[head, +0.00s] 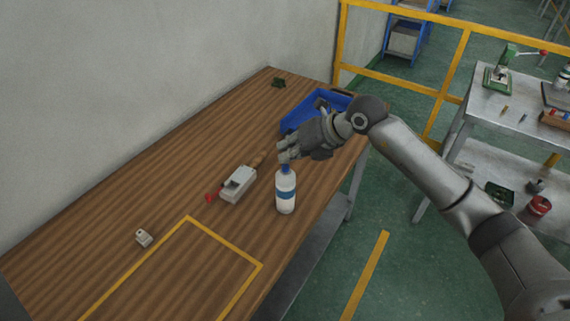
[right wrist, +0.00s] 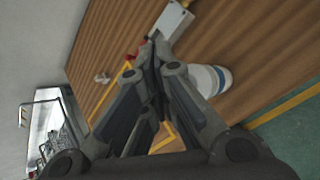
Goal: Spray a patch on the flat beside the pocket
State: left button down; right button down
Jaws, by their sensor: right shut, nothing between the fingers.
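A white bottle (head: 286,198) with a blue band and a blue top stands upright on the wooden table near its right edge. It also shows in the right wrist view (right wrist: 222,79), beside the fingers. My right gripper (head: 284,156) is at the height of the bottle's top, just behind it in the picture. In the right wrist view its fingers (right wrist: 152,48) are together with nothing between them. Whether they touch the bottle's top I cannot tell. A light grey block with a dark recess (head: 238,185) lies left of the bottle. My left gripper is not in view.
A small grey part (head: 144,238) lies near a yellow outlined area (head: 187,219) on the table (head: 110,205). A red piece (head: 209,197) lies beside the grey block. A blue bin (head: 299,115) stands at the back. A metal bench (head: 484,115) is at the right.

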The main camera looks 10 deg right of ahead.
dwell(0.4)
jog(key=shift+f+b, duration=0.4)
jog(key=shift+f, duration=0.2)
dwell(0.4)
jog(key=shift+r, duration=0.6)
jog(key=shift+r+p, duration=0.1)
jog(key=shift+p, duration=0.2)
notch_tip(320, 180, up, 6)
jog(key=p, duration=0.3)
jog(key=shift+p, duration=0.3)
